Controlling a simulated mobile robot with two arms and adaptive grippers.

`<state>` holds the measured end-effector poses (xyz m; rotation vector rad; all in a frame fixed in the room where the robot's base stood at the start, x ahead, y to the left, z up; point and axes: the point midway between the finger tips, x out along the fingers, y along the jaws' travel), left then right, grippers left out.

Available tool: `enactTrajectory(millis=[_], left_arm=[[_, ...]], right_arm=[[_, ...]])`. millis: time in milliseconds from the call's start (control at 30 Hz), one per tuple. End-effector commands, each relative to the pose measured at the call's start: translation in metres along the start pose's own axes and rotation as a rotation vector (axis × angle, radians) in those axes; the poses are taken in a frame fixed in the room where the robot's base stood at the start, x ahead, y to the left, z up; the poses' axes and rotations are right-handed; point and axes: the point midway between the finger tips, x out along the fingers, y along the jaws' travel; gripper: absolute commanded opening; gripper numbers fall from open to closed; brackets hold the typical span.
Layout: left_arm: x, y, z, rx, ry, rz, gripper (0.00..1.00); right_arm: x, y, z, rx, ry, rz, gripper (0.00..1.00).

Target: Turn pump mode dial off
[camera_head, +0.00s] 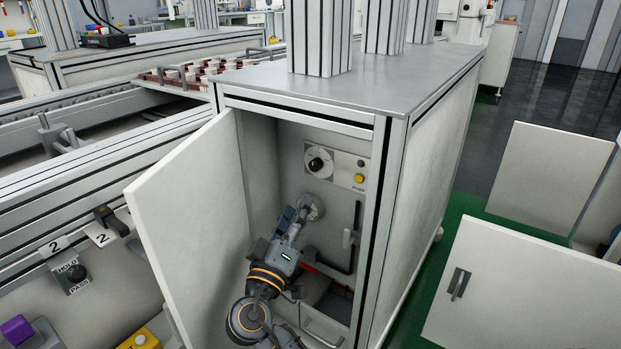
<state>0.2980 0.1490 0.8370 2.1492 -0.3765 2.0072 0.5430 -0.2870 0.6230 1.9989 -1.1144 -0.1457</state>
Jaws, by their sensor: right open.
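The pump mode dial (316,164) is a black round knob on a pale panel (334,170) on the back wall inside the open cabinet. It has a white mark, but its exact setting is too small to read. My right gripper (300,213) reaches into the cabinet from below, under the dial and apart from it. It is open, and its fingertips are partly hidden. They are close to a round grey fitting (313,207) on the back wall; I cannot tell if they touch. My left gripper is out of view.
A yellow button (359,178) sits right of the dial. The cabinet door (192,228) stands open on the left. A black pipe (355,235) runs down the right inside. A HOLD/PASS selector (76,273) is on the conveyor at left. White panels (490,290) stand at right.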

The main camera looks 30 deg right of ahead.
Motion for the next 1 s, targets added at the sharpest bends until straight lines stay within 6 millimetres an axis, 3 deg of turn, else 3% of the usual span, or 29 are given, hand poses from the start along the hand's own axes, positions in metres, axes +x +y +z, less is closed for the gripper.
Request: enactTrajectory(millis=[300,500,700,1000], left_arm=[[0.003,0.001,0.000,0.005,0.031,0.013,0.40],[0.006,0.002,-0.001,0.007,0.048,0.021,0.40],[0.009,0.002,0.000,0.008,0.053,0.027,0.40],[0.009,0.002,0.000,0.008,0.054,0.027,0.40]], right_arm=[[0.069,-0.001,0.001,0.000,0.002,0.003,0.49],[0.101,-0.002,0.001,-0.002,0.002,-0.001,0.49],[0.115,-0.002,0.001,-0.001,0.000,-0.003,0.49],[0.117,-0.001,0.000,-0.001,0.001,-0.003,0.47]])
